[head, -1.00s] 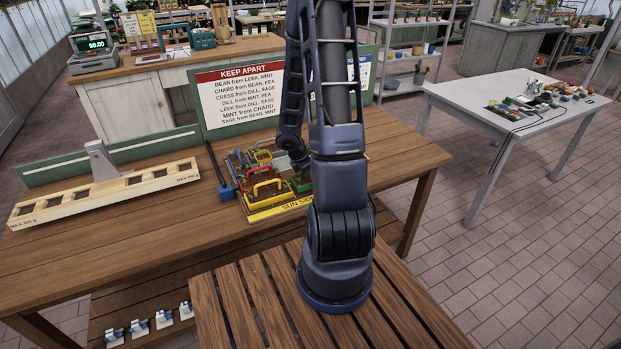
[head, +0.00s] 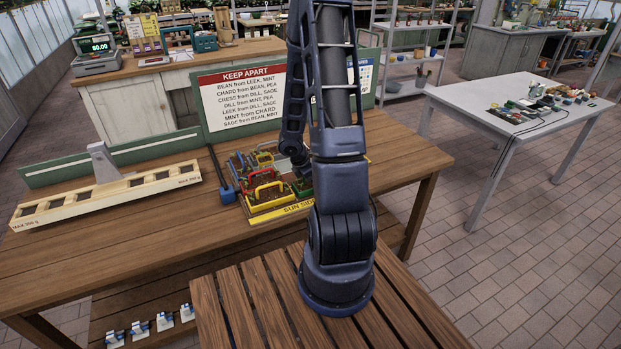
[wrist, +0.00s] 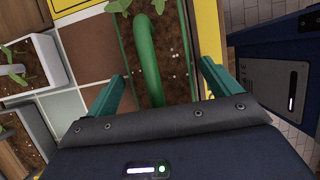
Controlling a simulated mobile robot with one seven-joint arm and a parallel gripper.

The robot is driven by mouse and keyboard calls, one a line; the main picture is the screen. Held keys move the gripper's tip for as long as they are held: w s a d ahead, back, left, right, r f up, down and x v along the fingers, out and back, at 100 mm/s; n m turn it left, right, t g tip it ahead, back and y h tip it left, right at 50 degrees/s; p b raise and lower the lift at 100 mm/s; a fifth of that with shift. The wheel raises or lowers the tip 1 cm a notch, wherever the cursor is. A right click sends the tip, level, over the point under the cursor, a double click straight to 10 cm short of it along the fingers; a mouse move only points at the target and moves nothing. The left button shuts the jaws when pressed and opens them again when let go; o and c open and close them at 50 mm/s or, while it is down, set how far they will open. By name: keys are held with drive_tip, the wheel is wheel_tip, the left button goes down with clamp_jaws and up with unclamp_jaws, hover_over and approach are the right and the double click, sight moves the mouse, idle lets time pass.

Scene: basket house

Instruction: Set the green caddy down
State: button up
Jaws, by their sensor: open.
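The green caddy (wrist: 178,22) shows in the wrist view as a green-walled box of soil with a thick green arched handle (wrist: 145,60). My gripper (wrist: 165,85) is open, with its two teal fingers on either side of the handle's near end and gaps between. In the head view my arm hides most of the green caddy; a sliver of green (head: 304,187) shows at the right of the caddy tray (head: 280,211). The caddy appears to rest in the tray, though its underside is hidden.
Red, yellow and other caddies (head: 268,192) crowd the tray beside it. A yellow tray edge (wrist: 208,30) runs close by on the right. A wooden rack (head: 110,194) stands at the left. A "KEEP APART" sign (head: 240,98) stands behind. The table's front left is clear.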

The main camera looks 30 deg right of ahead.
drive_tip(key=s+a+r+m+t, duration=0.1)
drive_tip(key=s+a+r+m, duration=0.15)
drive_tip(key=r, duration=0.65)
drive_tip(key=s+a+r+m, duration=0.2)
drive_tip(key=r+m, duration=0.2)
drive_tip(key=r, duration=0.5)
drive_tip(key=s+a+r+m+t, duration=0.1)
drive_tip(key=s+a+r+m, duration=0.15)
drive_tip(key=r, duration=0.65)
drive_tip(key=s+a+r+m+t+y, duration=0.2)
drive_tip(key=s+a+r+m+y, duration=0.2)
drive_tip(key=s+r+m, duration=0.5)
drive_tip(key=shift+s+a+r+t, duration=0.3)
drive_tip(key=shift+a+r, duration=0.35)
drive_tip(key=shift+a, duration=0.35)
